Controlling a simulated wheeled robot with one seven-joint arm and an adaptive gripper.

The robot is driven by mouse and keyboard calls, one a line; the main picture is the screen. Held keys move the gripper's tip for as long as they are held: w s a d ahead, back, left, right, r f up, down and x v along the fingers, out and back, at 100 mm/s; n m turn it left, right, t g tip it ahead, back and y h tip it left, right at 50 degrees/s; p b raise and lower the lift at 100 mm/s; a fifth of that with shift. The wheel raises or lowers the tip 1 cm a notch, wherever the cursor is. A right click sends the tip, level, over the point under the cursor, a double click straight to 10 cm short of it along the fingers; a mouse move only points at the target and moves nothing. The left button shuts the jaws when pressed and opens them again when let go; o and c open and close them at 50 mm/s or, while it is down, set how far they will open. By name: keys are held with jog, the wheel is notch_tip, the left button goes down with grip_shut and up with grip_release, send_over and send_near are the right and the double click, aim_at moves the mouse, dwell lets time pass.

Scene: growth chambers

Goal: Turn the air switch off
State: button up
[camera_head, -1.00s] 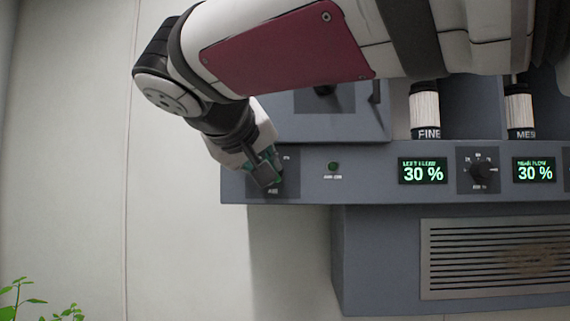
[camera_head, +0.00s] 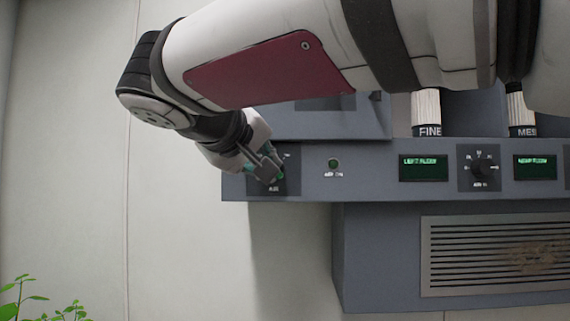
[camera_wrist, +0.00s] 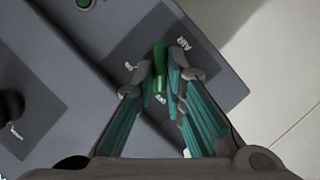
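The air switch (camera_wrist: 160,69) has a green lever on a dark square plate marked AIR, with small labels beside it, in the wrist view. My gripper (camera_wrist: 161,84) has its fingertips close on both sides of the lever, narrowed onto it. In the head view my gripper (camera_head: 268,172) covers most of the switch plate (camera_head: 292,184) at the left end of the grey panel. Part of the lever shows green at the fingertips. Its exact angle is partly hidden by the fingers.
A round green indicator (camera_head: 333,163) sits right of the switch. Two displays (camera_head: 423,168) (camera_head: 534,168) show only small header text, with a dark knob (camera_head: 479,167) between them. A vent grille (camera_head: 495,257) lies below. A plant (camera_head: 45,305) stands at lower left; the wall left is bare.

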jog(key=shift+o, duration=1.3)
jog(key=shift+s, duration=0.1)
jog(key=v, duration=1.1)
jog(key=shift+s+a, duration=0.2)
jog(key=shift+s, duration=0.15)
jog(key=shift+r, duration=0.1)
